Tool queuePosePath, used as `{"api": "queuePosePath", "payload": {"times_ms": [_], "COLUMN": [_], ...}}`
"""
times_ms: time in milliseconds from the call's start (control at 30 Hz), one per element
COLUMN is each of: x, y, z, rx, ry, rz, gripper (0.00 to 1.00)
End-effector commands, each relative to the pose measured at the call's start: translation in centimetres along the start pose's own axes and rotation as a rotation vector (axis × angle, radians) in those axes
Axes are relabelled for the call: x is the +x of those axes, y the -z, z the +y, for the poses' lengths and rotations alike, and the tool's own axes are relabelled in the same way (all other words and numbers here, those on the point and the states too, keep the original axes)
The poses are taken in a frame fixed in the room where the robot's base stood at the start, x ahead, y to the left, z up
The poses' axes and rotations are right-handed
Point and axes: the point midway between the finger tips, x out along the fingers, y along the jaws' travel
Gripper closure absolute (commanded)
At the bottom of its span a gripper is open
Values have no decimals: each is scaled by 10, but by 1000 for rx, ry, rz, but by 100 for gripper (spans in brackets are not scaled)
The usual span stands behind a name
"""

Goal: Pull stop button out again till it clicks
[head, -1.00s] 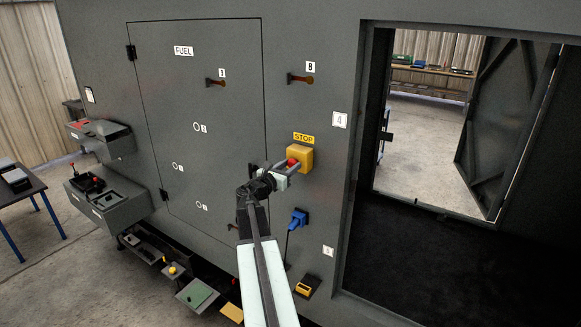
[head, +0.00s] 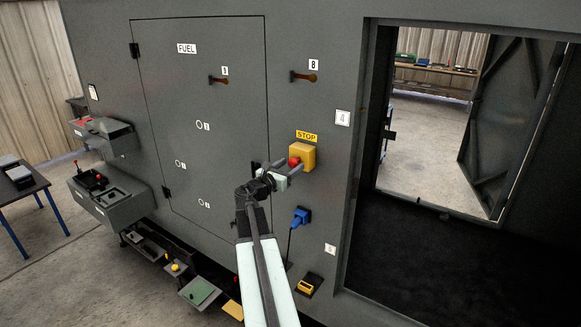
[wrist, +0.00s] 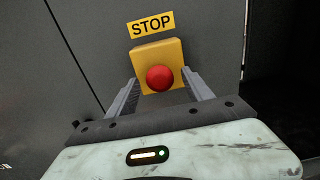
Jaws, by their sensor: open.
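The stop button is a red round knob (wrist: 160,78) on a yellow box (wrist: 172,50) fixed to the grey wall, under a yellow STOP label (wrist: 151,24). In the head view the knob (head: 294,161) faces my gripper, and the box (head: 307,152) is behind it. My gripper (head: 291,166) is open, with its fingers pointing at the box. In the wrist view my gripper (wrist: 160,92) has one finger on each side of the knob, with gaps to both. Whether the knob is pushed in or out I cannot tell.
A blue plug with a cable (head: 300,216) is on the wall below the box. A FUEL door (head: 190,110) with small handles is to the left. An open doorway (head: 430,150) is to the right. Grey boxes (head: 115,200) jut out at far left.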

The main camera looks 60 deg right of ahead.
Motion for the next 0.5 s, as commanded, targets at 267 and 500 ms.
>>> {"api": "queuePosePath", "payload": {"times_ms": [267, 500], "x": [-35, -76], "y": [0, 1], "z": [-1, -1], "rx": [0, 0], "ry": [-2, -2], "rz": [0, 1], "gripper": [40, 40]}}
